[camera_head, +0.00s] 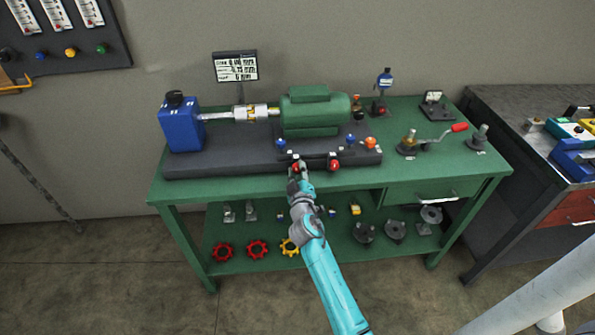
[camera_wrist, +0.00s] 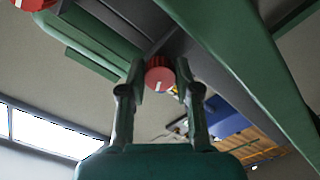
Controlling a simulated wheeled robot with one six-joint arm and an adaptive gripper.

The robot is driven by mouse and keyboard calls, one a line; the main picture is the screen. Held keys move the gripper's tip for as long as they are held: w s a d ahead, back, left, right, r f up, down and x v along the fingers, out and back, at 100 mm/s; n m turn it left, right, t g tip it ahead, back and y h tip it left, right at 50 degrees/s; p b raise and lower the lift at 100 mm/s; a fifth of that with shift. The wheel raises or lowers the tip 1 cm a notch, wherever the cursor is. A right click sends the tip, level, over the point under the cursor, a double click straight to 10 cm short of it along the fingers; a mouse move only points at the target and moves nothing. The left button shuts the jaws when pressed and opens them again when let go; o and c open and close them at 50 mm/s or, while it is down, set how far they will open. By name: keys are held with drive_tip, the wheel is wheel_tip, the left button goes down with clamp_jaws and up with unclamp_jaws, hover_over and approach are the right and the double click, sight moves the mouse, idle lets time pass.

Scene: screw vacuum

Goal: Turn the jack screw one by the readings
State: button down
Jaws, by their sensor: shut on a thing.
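My gripper (camera_head: 297,172) is at the front edge of the dark base plate (camera_head: 225,164) on the green bench. In the wrist view, its fingers (camera_wrist: 158,85) are shut on a red round knob (camera_wrist: 158,74) with a white mark on its face. A second red knob (camera_head: 333,166) sits to the right along the same edge; a red knob (camera_wrist: 35,3) also shows at the wrist view's top left. A green motor (camera_head: 315,112) stands on the plate, coupled by a shaft (camera_head: 252,113) to a blue unit (camera_head: 181,124). The readings display (camera_head: 236,67) stands behind; its figures are too small to read surely.
Blue (camera_head: 350,140) and orange (camera_head: 370,143) knobs stand right of the gripper. A red-handled crank (camera_head: 440,137) is farther right on the bench. A toolbench (camera_head: 500,110) stands at right.

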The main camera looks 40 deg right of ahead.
drive_tip(key=n, duration=0.5)
drive_tip(key=shift+n, duration=2.5)
drive_tip(key=c, duration=0.8)
unclamp_jaws()
drive_tip(key=v, duration=1.2)
